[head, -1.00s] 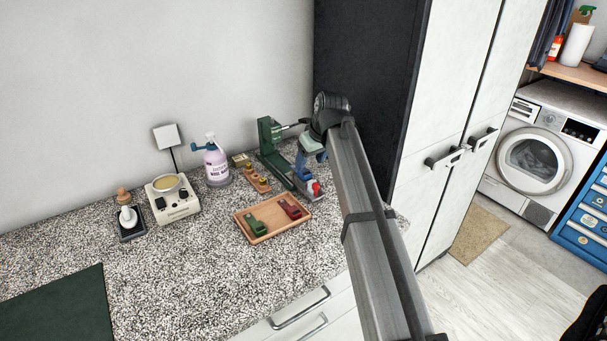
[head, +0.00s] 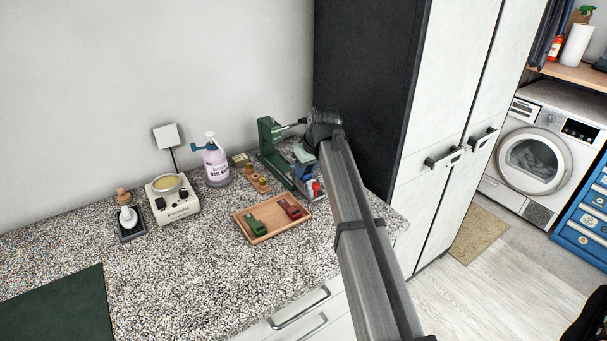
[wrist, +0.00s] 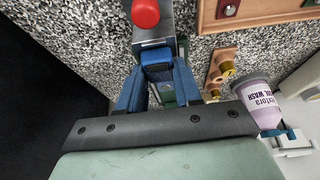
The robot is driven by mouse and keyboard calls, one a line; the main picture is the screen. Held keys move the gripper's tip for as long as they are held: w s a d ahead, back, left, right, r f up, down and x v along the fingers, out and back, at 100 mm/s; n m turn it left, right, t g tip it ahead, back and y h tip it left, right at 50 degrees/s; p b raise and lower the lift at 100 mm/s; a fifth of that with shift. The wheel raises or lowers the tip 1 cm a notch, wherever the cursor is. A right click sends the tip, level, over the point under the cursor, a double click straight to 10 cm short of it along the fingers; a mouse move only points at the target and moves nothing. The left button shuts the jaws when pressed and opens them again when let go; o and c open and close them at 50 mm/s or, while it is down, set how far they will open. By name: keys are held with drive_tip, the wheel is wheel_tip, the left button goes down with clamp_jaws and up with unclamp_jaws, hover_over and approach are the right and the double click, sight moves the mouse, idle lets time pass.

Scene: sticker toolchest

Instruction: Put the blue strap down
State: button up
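My gripper (wrist: 160,85) reaches down over the countertop, with its two blue fingers pointing away from the palm. In the wrist view a dark blue block, apparently the blue strap (wrist: 157,56), sits between the fingertips, which seem closed on its sides. A grey metal piece with a red knob (wrist: 145,12) lies just beyond it. In the head view my gripper (head: 303,168) is beside the base of a green press (head: 268,138), partly hidden by my arm. Whether the strap touches a surface under it cannot be told.
A wooden tray (head: 239,221) holds a green strap (head: 257,226) and a red strap (head: 290,208). A wooden block with brass parts (head: 257,180), a pink wash bottle (head: 216,168) and a glue pot (head: 175,209) stand left. A dark cabinet (head: 365,90) rises close on the right.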

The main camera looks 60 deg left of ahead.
clamp_jaws()
wheel_tip(320, 180, up, 9)
hover_over(275, 221)
drive_tip(key=d, duration=0.2)
wheel_tip(275, 221, down, 4)
drive_tip(key=shift+a+f, duration=0.15)
drive_tip(key=shift+f, duration=2.25)
drive_tip(key=shift+a+f, duration=0.1)
drive_tip(key=shift+f, duration=2.3)
